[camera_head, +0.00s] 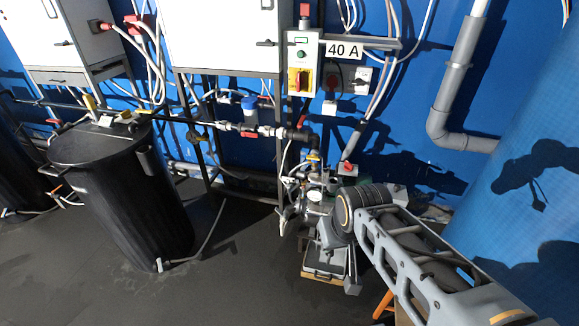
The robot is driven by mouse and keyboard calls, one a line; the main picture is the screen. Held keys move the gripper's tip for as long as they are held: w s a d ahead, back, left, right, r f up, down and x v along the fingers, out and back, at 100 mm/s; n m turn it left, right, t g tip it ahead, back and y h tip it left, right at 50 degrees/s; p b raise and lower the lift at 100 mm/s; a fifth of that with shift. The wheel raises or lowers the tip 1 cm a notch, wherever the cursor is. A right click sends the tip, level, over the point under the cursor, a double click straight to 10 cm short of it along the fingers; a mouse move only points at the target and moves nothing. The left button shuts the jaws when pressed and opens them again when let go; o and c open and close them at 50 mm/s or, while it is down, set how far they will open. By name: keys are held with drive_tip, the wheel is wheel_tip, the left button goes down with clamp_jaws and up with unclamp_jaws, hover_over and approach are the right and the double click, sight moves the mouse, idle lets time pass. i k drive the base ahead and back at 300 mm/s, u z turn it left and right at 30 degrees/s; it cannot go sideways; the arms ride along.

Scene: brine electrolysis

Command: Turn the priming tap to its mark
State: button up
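A cluster of pipe fittings and valves (312,180) stands low against the blue wall, right of centre. A small tap with a yellow and blue part (313,157) is near its top. I cannot tell which of the small parts is the priming tap, nor see its mark. My arm reaches in from the lower right, and its dark wrist covers the cluster's right side.
A black drum (125,205) stands on the floor at left, with hoses on its lid. A grey control box (302,65) with a red and yellow switch hangs above the cluster, beside a "40 A" sign (345,50). A large blue tank (525,200) bounds the right. The front floor is mostly clear.

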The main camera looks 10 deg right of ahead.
sight(288, 180)
drive_tip(key=u, duration=0.15)
drive_tip(key=i, duration=1.15)
drive_tip(key=z, duration=0.2)
